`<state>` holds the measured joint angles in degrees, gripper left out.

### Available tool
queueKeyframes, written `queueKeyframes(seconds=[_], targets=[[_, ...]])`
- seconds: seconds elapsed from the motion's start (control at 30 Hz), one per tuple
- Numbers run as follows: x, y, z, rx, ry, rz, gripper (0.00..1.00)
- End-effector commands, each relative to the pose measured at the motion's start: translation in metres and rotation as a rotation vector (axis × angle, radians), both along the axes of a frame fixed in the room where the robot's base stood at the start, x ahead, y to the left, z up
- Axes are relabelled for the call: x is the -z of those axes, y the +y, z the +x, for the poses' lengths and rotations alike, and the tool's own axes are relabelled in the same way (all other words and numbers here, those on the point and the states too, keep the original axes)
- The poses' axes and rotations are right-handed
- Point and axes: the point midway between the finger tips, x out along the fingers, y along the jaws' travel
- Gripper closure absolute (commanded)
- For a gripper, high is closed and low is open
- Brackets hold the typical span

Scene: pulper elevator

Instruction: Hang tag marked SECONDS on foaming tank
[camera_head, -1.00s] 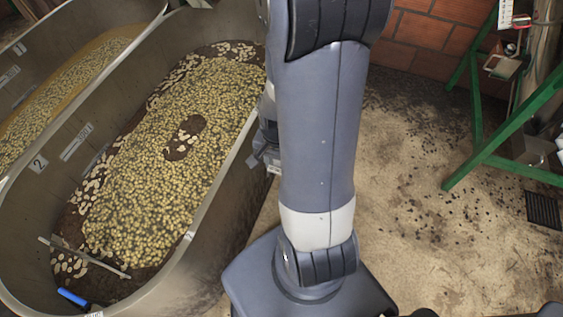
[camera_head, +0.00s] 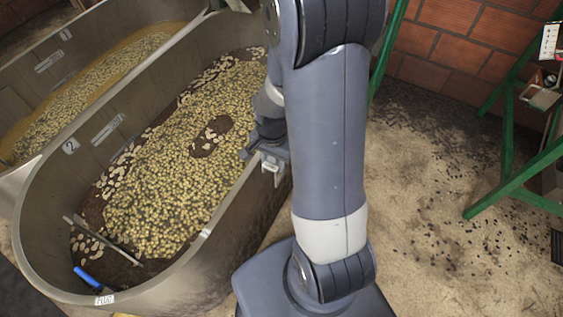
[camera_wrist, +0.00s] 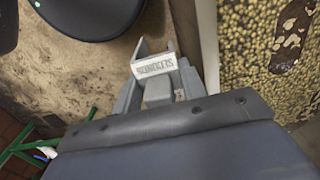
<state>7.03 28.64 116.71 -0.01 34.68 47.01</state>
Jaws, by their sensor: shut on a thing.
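My gripper (camera_wrist: 157,78) is shut on a white tag (camera_wrist: 154,66) with dark lettering that reads SECONDS, upside down in the wrist view. In the head view my gripper (camera_head: 272,163) is at the right rim of the tank marked 2 (camera_head: 225,215), partly behind my arm. In the wrist view the rim (camera_wrist: 207,45) runs just right of the tag; I cannot tell whether they touch. Tank 2 holds yellowish beans with dark patches and pale bits. The tank marked 1 (camera_head: 48,62) behind it holds beans bordered by smooth tan liquid, perhaps foam.
A tag reading FLOAT (camera_head: 105,300) hangs on tank 2's near rim, by a blue-handled tool (camera_head: 88,277). A green frame (camera_head: 515,185) stands at the right before a brick wall (camera_head: 440,45). The dirty floor (camera_head: 420,240) between is clear.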

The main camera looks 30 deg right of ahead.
Motion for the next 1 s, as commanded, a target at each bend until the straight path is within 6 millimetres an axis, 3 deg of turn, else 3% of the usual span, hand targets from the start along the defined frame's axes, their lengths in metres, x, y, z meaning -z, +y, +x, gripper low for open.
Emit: queueKeyframes(seconds=[0.8, 1.0], targets=[[0.0, 0.039, 0.053, -0.002, 0.0, 0.0, 0.83], [0.02, 0.039, 0.053, 0.0, 0.0, 0.0, 0.83]])
